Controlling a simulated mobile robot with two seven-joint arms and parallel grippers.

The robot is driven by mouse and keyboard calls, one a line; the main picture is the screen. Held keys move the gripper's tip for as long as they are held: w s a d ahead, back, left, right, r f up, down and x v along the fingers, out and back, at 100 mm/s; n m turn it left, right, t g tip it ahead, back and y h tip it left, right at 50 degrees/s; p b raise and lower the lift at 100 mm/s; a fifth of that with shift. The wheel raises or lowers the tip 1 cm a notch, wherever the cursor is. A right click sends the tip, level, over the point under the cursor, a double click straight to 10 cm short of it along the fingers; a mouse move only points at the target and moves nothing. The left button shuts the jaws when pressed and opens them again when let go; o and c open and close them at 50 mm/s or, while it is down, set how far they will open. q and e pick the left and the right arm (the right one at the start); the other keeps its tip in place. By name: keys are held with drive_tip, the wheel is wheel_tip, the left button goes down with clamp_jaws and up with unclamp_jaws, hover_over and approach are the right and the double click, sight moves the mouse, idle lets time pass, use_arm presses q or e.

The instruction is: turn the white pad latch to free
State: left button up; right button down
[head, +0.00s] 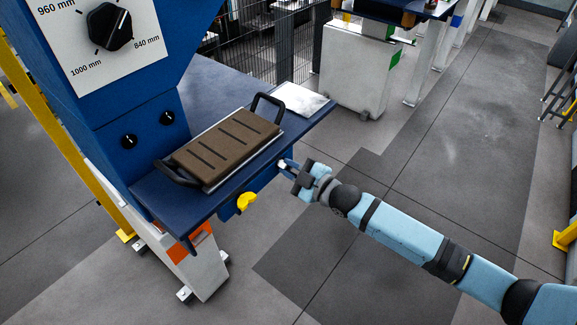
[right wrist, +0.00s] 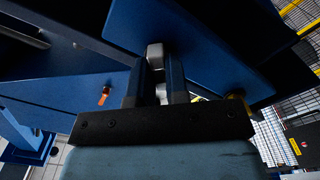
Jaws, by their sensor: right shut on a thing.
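The white pad latch (right wrist: 154,55) shows in the right wrist view as a pale, rounded lever between my fingertips, under the blue table. In the head view only a small pale bit of it (head: 286,163) shows at the table's front edge. My right gripper (head: 297,174) reaches it from the right, and its dark fingers (right wrist: 157,75) are shut on the latch. The fingers hide much of the lever, so I cannot tell its exact angle. My left gripper is not in view.
A brown slotted pad with black handles (head: 226,145) lies on the blue table (head: 185,207). A yellow knob (head: 246,201) sits on the table's front, left of my gripper. A blue column with a dial (head: 110,27) stands at left. Floor at right is open.

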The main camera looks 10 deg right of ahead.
drive_tip(key=shift+r+m+p, duration=0.1)
drive_tip(key=shift+m+p, duration=0.25)
drive_tip(key=shift+m, duration=1.95)
